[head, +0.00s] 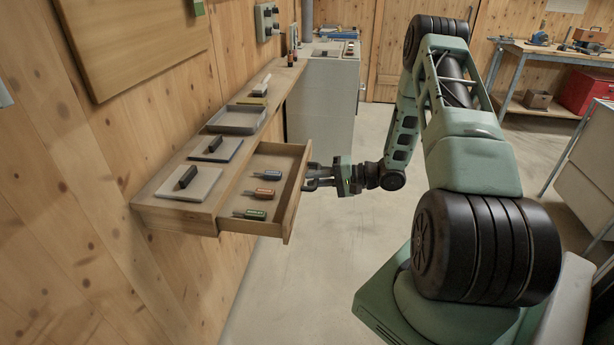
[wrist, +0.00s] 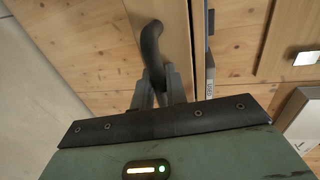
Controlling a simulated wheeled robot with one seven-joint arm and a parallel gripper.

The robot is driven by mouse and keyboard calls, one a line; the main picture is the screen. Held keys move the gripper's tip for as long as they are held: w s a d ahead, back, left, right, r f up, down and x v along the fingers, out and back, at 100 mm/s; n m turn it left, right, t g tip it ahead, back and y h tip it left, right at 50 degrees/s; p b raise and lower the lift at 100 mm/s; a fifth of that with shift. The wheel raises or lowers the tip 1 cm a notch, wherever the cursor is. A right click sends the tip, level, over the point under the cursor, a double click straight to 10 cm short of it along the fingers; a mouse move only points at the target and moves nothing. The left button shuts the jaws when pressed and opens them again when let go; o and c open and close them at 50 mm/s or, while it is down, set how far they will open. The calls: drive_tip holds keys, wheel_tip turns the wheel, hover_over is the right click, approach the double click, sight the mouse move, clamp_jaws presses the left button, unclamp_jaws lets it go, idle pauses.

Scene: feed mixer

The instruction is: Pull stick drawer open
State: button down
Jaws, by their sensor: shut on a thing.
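The wooden drawer (head: 283,217) under the wall shelf stands pulled out, with its inside open to view in the head view. Several small sticks lie in it: a blue one (head: 267,174), an orange one (head: 258,193) and a green one (head: 250,214). My gripper (head: 312,178) is at the drawer's front face, on its right side. In the wrist view my gripper's fingers (wrist: 163,88) are shut on the dark curved drawer handle (wrist: 151,45). The handle is mostly hidden by the gripper in the head view.
The shelf (head: 150,203) holds flat plates with dark handles, a grey tray (head: 236,118) and small items. A grey cabinet (head: 325,95) stands behind. A workbench (head: 560,53) and a red box (head: 588,90) are at the back right. The floor right of the drawer is clear.

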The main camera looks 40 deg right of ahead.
drive_tip(key=shift+d, duration=0.1)
drive_tip(key=c, duration=1.8)
unclamp_jaws()
drive_tip(key=b+v, duration=0.2)
drive_tip(key=v, duration=1.5)
drive_tip(key=shift+s+d, duration=0.1)
drive_tip(key=shift+s, duration=0.15)
